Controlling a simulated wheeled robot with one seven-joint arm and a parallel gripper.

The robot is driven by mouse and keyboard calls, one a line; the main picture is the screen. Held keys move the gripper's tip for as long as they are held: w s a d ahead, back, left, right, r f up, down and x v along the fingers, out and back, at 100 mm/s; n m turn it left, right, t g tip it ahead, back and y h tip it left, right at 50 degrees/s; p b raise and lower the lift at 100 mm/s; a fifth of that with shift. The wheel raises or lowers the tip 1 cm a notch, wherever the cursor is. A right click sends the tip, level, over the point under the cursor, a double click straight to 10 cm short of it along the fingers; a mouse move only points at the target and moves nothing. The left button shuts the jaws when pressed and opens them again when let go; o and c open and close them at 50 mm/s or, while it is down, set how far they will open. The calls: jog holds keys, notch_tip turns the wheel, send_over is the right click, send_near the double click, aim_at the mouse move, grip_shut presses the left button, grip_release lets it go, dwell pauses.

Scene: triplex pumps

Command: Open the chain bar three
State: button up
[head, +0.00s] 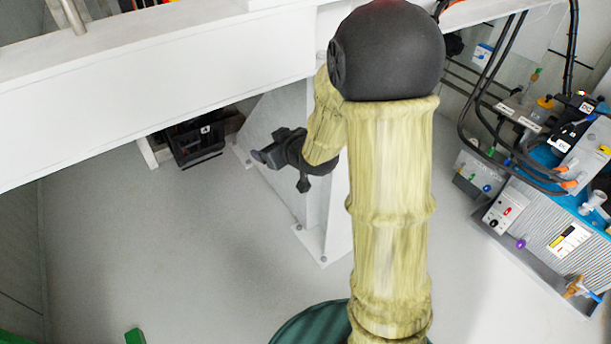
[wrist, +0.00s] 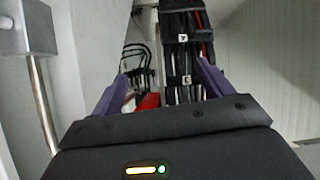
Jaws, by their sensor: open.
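A black cable chain (wrist: 184,60) carrying dark cables runs away from me in the wrist view, between and beyond my finger tips. Its crossbars bear small white labels. A nearer label (wrist: 187,79) looks like a 3 or an E, and a farther label (wrist: 182,38) is unclear. I cannot tell for certain which bar is three. In the head view a black chain end (head: 196,143) with a white label shows under the white beam. My gripper (head: 259,156) is to its right, open and empty. Its purple fingers (wrist: 160,82) stand apart in the wrist view, not visibly touching the chain.
A white beam (head: 150,85) runs above the chain. A white post (head: 325,205) stands close behind my gripper. A blue and grey pump unit (head: 560,195) with hoses is at the right. A metal rod (wrist: 42,110) is at left in the wrist view. The grey floor (head: 190,250) is clear.

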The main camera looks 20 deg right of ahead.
jog(key=s+d+m+g+h+p, duration=0.1)
jog(key=s+d+g+h, duration=0.1)
jog(key=s, duration=0.4)
jog(key=s+d+m+g+h+p, duration=0.1)
jog(key=s+d+m+g, duration=0.1)
jog(key=s, duration=0.5)
jog(key=shift+f+g+h, duration=0.15)
jog(key=shift+g+h, duration=0.25)
jog(key=shift+g, duration=0.4)
jog(key=s+r+m+g+p, duration=0.2)
jog(key=s+g+p, duration=0.1)
jog(key=s, duration=0.6)
jog(key=w+p+v, duration=0.3)
jog(key=p+v, duration=0.9)
jog(key=w+r+p+v, duration=0.1)
jog(key=w+p+v, duration=0.1)
jog(key=p+v, duration=1)
jog(key=w+r+p+v, duration=0.1)
jog(key=w+p+v, duration=0.2)
jog(key=p+v, duration=0.8)
jog(key=shift+w+r+p, duration=0.4)
jog(key=shift+r+p, duration=0.05)
jog(key=shift+p, duration=0.3)
jog(key=shift+a, duration=0.1)
